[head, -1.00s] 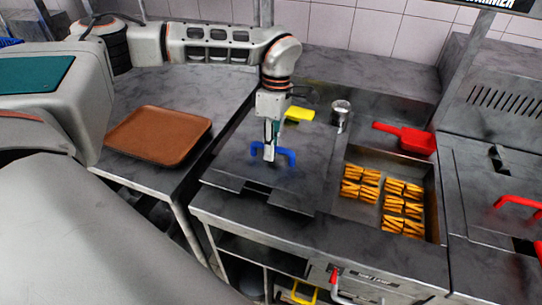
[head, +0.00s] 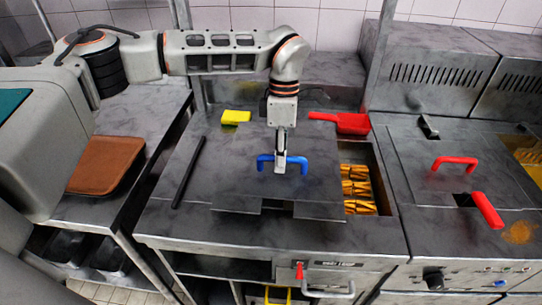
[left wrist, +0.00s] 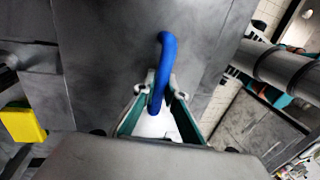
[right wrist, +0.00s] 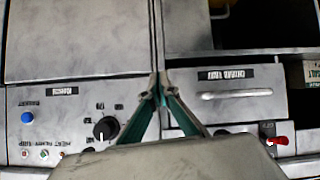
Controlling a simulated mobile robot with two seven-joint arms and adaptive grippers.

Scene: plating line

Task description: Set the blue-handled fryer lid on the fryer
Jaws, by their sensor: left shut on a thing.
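The grey fryer lid (head: 236,178) is roughly level above the bench, across the left part of the fries pan. My left gripper (head: 281,168) points down, shut on the middle of its blue handle (head: 301,160). In the left wrist view the blue handle (left wrist: 167,60) runs between the fingers (left wrist: 157,95). Vented units stand at right; one has a red-handled cover (head: 412,165). An open vat (head: 526,157) with yellow content shows at the right edge. I cannot tell which unit is the fryer. My right gripper (right wrist: 160,90) has its fingertips together before control panels, empty.
Fries (head: 356,186) lie in the partly covered pan. A red scoop (head: 352,123) and yellow block (head: 236,117) lie behind the lid. A red grip (head: 488,211) sticks out at right. A brown tray (head: 103,165) rests at left.

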